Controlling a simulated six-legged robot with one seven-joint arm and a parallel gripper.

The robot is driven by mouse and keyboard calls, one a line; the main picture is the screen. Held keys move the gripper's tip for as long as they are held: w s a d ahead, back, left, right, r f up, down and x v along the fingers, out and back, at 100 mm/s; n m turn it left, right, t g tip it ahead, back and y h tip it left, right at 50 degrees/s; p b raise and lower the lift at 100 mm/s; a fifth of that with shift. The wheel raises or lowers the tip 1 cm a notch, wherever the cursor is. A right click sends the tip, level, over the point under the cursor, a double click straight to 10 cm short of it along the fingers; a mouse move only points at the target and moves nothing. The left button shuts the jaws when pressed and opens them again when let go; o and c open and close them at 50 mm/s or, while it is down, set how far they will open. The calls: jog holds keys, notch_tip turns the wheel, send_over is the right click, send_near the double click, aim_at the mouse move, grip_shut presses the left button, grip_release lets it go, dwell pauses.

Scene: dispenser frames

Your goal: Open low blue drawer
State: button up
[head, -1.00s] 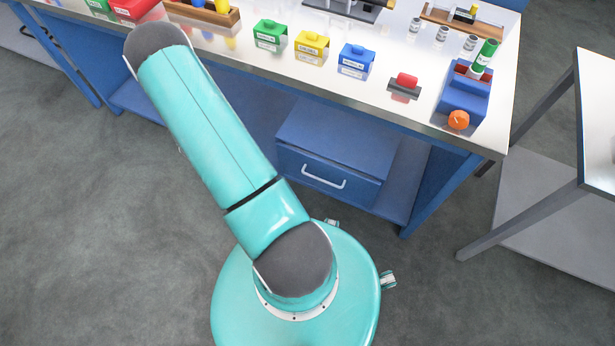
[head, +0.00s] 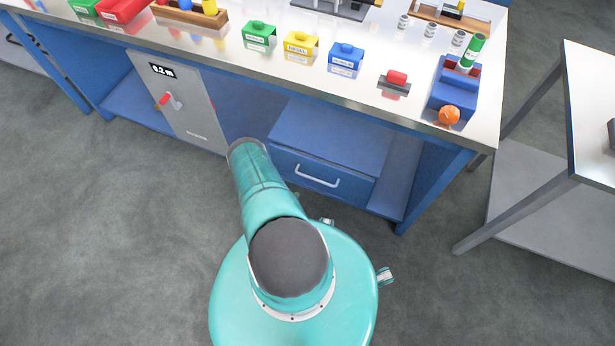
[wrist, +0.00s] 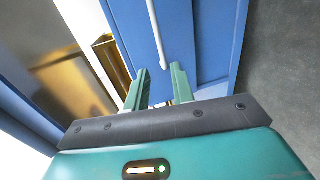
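The low blue drawer (head: 295,171) is in a blue cabinet under the bench in the head view. Its front looks flush with the cabinet, and it has a white bar handle (head: 317,176). In the wrist view, the blue front (wrist: 180,40) fills the upper middle. The white handle (wrist: 155,35) runs down from the top edge there. My gripper (wrist: 160,82) is open and empty, with two green fingers apart. The handle's lower end shows just beyond the gap between the fingertips, and I see no contact. In the head view my gripper is hidden behind my arm.
A grey cabinet (head: 185,108) with a red handle and a "0.2 m" label stands left of the drawer. A blue bench leg (head: 430,190) is to the right. Coloured boxes and vials stand on the bench top (head: 380,105). A side table (head: 590,110) is at right.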

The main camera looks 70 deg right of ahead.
aim_at(307, 176)
jog(key=x, duration=1.3)
jog(key=shift+d, duration=0.3)
jog(key=shift+c, duration=0.3)
grip_shut()
